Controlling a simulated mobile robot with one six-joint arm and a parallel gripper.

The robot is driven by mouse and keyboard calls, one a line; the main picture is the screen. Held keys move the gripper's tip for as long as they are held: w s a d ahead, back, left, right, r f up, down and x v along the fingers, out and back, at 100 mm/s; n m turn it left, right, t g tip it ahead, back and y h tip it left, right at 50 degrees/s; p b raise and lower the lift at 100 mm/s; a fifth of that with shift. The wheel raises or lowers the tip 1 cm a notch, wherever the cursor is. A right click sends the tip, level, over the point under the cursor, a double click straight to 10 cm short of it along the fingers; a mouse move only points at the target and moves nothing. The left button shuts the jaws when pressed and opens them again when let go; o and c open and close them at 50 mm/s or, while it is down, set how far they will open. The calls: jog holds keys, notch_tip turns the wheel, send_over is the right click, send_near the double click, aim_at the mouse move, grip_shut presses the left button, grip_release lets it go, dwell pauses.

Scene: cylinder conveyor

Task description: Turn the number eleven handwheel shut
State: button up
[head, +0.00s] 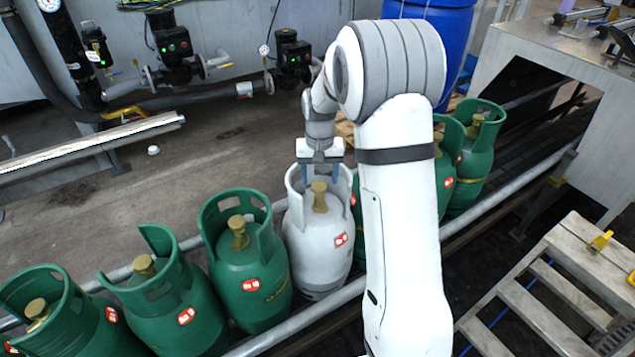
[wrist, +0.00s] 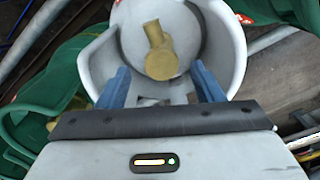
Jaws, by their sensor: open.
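A white gas cylinder (head: 301,250) with a brass valve (head: 319,196) on top stands in the row. Its red tag (head: 341,240) is too small to read surely. My gripper (head: 320,178) is open and points down over the cylinder's collar, just above the valve. In the wrist view, the blue fingers of my gripper (wrist: 160,72) reach in over the white collar (wrist: 232,40), one to each side of the brass valve (wrist: 161,55). The valve is not gripped. I cannot tell from this angle how high the fingertips are above it.
Several green cylinders with brass valves stand in the same row, such as the one to the left (head: 250,270) and one to the right (head: 478,155). A metal rail (head: 310,314) runs along the row. Pipework (head: 180,65) is behind; a wooden pallet-like step (head: 540,310) is at right.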

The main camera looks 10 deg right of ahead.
aim_at(320, 188)
notch_tip(320, 188, up, 5)
jog(key=shift+r, duration=0.1)
jog(key=shift+s, duration=0.1)
dwell(0.4)
jog(key=s+a+r+n+t+p, duration=0.1)
jog(key=s+r+p, duration=0.3)
jog(key=s+r, duration=0.85)
jog(key=s+n+t+p, duration=0.1)
jog(key=s+p, duration=0.1)
jog(key=s, duration=1.3)
jog(key=shift+s+a+r+t, duration=0.3)
jog(key=shift+s+a, duration=0.05)
jog(key=shift+a, duration=0.05)
